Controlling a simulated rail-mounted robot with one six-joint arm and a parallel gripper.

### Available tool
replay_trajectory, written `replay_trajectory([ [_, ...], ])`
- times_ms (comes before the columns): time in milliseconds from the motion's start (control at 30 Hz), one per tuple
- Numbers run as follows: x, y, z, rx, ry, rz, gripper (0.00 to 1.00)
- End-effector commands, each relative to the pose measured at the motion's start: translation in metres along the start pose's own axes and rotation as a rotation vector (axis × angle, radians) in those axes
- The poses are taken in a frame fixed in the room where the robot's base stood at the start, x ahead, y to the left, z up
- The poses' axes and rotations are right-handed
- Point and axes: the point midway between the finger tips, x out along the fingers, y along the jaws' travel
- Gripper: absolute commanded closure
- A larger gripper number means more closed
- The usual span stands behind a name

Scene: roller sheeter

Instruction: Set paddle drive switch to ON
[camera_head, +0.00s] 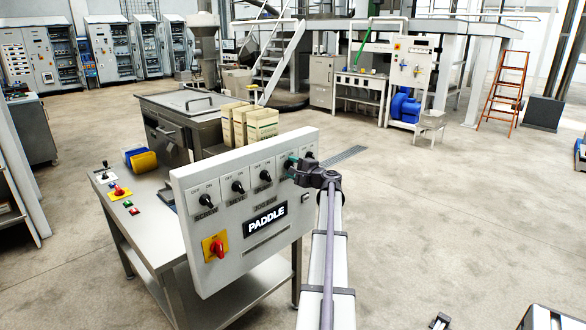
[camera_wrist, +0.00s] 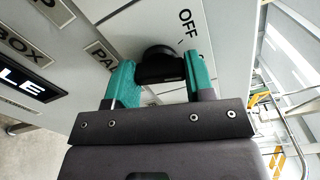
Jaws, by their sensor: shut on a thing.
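My gripper (camera_head: 299,163) is at the rightmost knob, at the panel's upper right. In the wrist view, its two teal fingers are closed on either side of the black paddle drive switch knob (camera_wrist: 160,66). A label starting with PA (camera_wrist: 101,55) is beside it, partly hidden by a finger. The OFF mark (camera_wrist: 185,20) shows above the knob. The ON mark is hidden, and I cannot tell the knob's exact position.
A red switch on a yellow plate (camera_head: 216,247) sits lower on the panel. Boxes (camera_head: 255,124) stand behind it. The floor at right is mostly open.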

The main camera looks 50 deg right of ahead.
Motion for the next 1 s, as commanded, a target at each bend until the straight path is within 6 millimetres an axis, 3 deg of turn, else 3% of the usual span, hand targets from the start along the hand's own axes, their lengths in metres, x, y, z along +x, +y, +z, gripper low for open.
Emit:
replay_trajectory([
  [300, -0.0003, 0.0001, 0.0001, 0.124, 0.000, 0.000, 0.75],
  [800, -0.0004, 0.0001, 0.0001, 0.147, 0.000, 0.000, 0.75],
  [833, -0.0004, 0.0001, 0.0001, 0.147, 0.000, 0.000, 0.49],
  [1000, -0.0003, 0.0001, 0.0001, 0.146, 0.000, 0.000, 0.33],
])
